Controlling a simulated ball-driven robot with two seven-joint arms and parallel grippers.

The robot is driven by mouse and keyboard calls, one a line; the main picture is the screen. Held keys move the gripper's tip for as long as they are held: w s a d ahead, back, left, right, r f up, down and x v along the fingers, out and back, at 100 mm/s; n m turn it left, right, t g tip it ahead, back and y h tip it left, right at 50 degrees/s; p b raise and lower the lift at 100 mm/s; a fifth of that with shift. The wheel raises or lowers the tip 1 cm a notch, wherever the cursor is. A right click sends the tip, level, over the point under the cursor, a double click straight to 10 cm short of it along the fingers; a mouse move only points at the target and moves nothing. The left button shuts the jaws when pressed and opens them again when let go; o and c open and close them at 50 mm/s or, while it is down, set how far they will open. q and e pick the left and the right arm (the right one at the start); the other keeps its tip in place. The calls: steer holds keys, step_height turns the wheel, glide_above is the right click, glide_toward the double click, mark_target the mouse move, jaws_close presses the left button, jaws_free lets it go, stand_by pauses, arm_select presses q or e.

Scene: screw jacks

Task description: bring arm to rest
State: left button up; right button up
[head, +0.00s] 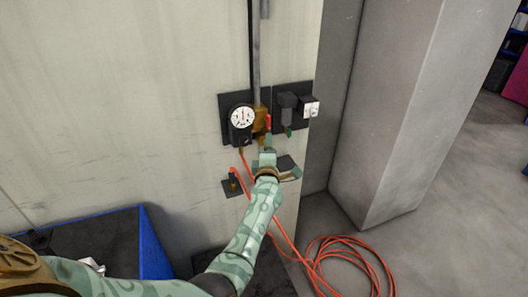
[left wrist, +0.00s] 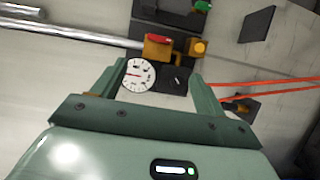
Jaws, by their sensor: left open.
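My left arm (head: 249,230) reaches up from the bottom of the head view to the wall fittings. Its green left gripper (head: 276,158) is in front of the wall, just below the fittings. In the left wrist view the left gripper (left wrist: 158,78) has its two fingers spread wide, with nothing held between them. Beyond the fingers show a white round gauge (left wrist: 138,74) and a brass valve (left wrist: 160,48) with a red handle. I cannot tell how far the fingertips are from them. My right gripper is in neither view.
The wall holds the gauge (head: 242,117), a dark fitting (head: 288,103) and a vertical pipe (head: 256,60). An orange hose (head: 345,244) hangs past my arm and lies coiled on the floor. A blue-edged bin (head: 155,250) stands lower left. Floor at right is clear.

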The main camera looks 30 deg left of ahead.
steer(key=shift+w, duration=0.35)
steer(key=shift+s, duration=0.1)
